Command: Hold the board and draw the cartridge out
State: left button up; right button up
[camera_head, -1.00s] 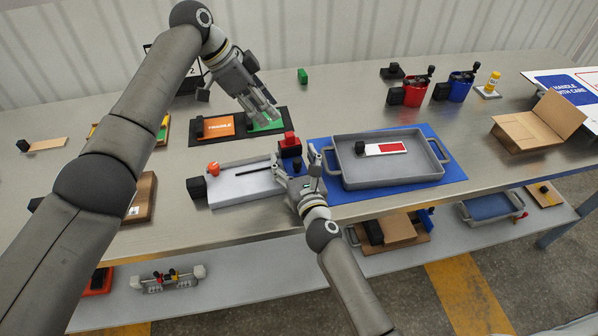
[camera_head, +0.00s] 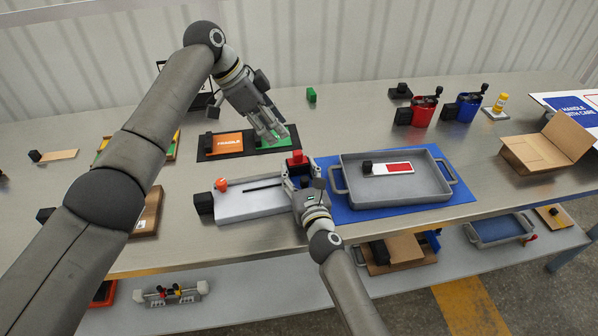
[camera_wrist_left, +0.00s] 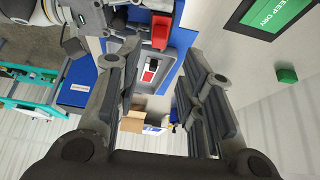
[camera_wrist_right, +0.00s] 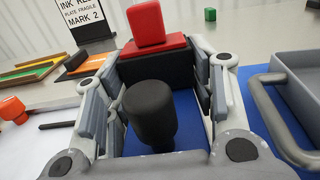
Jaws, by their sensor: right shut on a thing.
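The pale grey board (camera_head: 238,206) lies on the bench, with a dark slot, an orange knob (camera_head: 221,184) and a black block (camera_head: 204,203) at its left end. The red-topped black cartridge (camera_head: 296,158) is at its right end; in the right wrist view the red top (camera_wrist_right: 150,25) stands up beyond a black round grip (camera_wrist_right: 151,115). My right gripper (camera_head: 301,172) is shut on the cartridge, one finger on each side. How deep the cartridge sits is hidden. My left gripper (camera_head: 270,134) is open and empty above the green card, behind the board and apart from it.
A grey tray (camera_head: 430,201) on a blue mat (camera_head: 465,192) stands close to the right of the cartridge. A dark panel (camera_head: 204,150) with orange and green cards lies behind the board. An open cardboard box (camera_head: 525,155) and red and blue cups stand farther right.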

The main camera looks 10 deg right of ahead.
aim_at(294, 153)
pick_arm(q)
jog(key=shift+s+d+f+n+t+h, duration=0.15)
jog(key=shift+d+f+h, duration=0.5)
jog(key=shift+f, duration=0.75)
jog(key=shift+w+d+f+n+t+h, duration=0.1)
jog(key=shift+d+f+h, duration=0.55)
jog(key=shift+f, duration=0.75)
jog(key=shift+s+d+f+n+t+h, duration=0.15)
jog(key=shift+d+f+h, duration=0.5)
jog(key=shift+f, duration=0.75)
jog(key=shift+w+d, duration=0.1)
jog(key=shift+d, duration=0.05)
grip_shut()
jog(key=shift+r, duration=0.2)
